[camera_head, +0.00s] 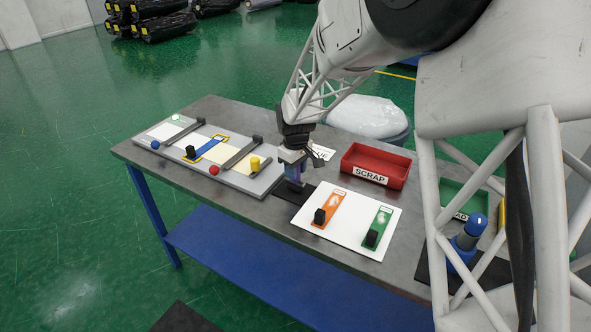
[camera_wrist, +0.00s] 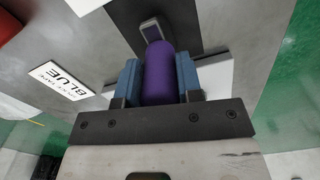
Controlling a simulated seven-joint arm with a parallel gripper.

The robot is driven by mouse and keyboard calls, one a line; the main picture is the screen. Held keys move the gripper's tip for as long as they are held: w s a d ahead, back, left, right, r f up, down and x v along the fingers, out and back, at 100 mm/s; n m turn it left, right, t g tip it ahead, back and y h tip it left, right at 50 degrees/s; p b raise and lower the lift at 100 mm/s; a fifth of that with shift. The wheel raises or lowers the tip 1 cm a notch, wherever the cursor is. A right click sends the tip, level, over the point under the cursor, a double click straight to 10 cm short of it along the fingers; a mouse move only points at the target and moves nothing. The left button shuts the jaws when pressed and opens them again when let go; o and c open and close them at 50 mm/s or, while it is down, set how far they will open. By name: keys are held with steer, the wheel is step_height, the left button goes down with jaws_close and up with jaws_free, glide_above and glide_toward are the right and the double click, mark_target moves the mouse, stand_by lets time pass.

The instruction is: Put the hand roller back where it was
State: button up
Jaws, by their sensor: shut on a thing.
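My gripper (camera_head: 293,165) is over the middle of the table, just above a small black mat (camera_head: 291,194). In the wrist view, the gripper (camera_wrist: 159,82) is shut on the purple handle of the hand roller (camera_wrist: 160,68), with a blue finger on each side. A grey-framed end (camera_wrist: 151,30) shows beyond the handle, over the black mat (camera_wrist: 190,18). In the head view the fingers mostly hide the roller. I cannot tell whether the roller touches the mat.
A white board (camera_head: 381,239) with orange and green strips lies right of the mat. A red SCRAP bin (camera_head: 376,180) stands behind it. A grey board (camera_head: 246,183) with bars and knobs lies left. A blue-topped tool (camera_head: 468,240) stands at right. A BLUE label (camera_wrist: 58,81) lies nearby.

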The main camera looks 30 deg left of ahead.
steer(key=shift+f, duration=0.1)
steer(key=o, duration=0.9)
step_height(320, 180, up, 12)
steer(key=shift+r, duration=0.15)
stand_by(0.7)
steer(key=shift+d, duration=0.1)
stand_by(0.4)
